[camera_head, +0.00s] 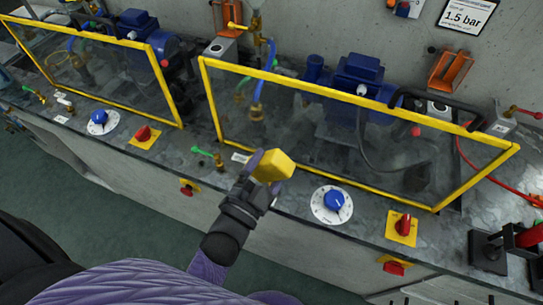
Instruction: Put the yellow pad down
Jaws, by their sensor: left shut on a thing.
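The yellow pad (275,166) is a small block at the middle of the camera_head view. My left gripper (267,165) is shut on it, with a dark finger on either side. The pad shows in front of the lower left part of a yellow-framed clear guard (205,95), near the front strip of the grey bench (290,198). I cannot tell whether the pad touches the bench top. My right gripper is not in view.
A blue dial (334,201) and a red switch on a yellow plate (402,228) lie to the right. A green-handled valve (207,154) is just left of the gripper. Behind the guard stands a blue pump (358,75). A second guard (165,85) is further left.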

